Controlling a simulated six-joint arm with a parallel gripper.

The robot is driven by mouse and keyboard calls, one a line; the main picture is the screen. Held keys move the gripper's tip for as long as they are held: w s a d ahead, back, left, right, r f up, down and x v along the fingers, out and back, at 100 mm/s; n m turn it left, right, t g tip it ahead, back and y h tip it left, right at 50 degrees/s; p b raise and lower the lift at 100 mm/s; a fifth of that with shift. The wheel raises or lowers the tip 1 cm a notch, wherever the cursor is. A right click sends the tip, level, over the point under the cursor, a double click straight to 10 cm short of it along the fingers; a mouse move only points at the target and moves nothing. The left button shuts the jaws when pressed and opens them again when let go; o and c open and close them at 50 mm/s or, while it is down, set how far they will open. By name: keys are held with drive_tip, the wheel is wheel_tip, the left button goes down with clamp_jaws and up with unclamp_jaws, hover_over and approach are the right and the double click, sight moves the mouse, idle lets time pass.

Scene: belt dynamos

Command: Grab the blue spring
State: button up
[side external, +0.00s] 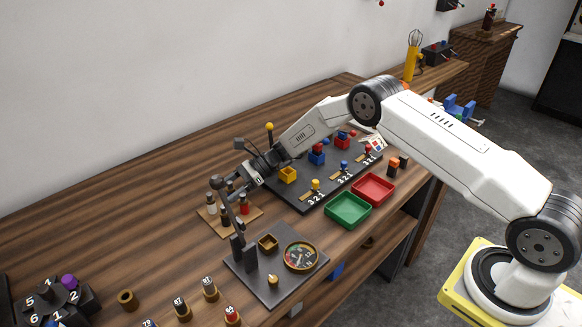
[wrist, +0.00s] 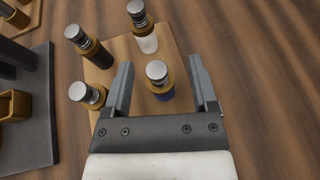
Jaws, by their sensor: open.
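In the wrist view, the blue spring piece (wrist: 160,84) stands upright on a light wooden board (wrist: 118,68). It has a silver cap, a coil and brass collar, and a dark blue lower part. My gripper (wrist: 161,66) is open, with one finger on each side of this piece and gaps visible between. In the side external view, my gripper (side external: 240,180) is low over the wooden board (side external: 243,222). I cannot make out the blue piece there.
Beside the blue piece stand a white one (wrist: 145,32), a black one (wrist: 88,45) and another (wrist: 88,95) close to the left finger. A grey plate (side external: 275,287) with a lever post lies near the board. Green (side external: 348,210) and red trays (side external: 373,189) are to the right.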

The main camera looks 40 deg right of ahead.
sight(231, 183)
clamp_jaws()
idle(0.3)
drive_tip(key=shift+r, duration=0.15)
drive_tip(key=shift+r, duration=1.3)
drive_tip(key=shift+s+r, duration=0.15)
drive_tip(key=shift+r, duration=0.2)
drive_tip(key=s+d+r, duration=0.2)
drive_tip(key=s+r, duration=0.7)
drive_tip(key=s, duration=0.4)
drive_tip(key=shift+s+d+r, duration=0.2)
drive_tip(key=shift+s+d, duration=0.05)
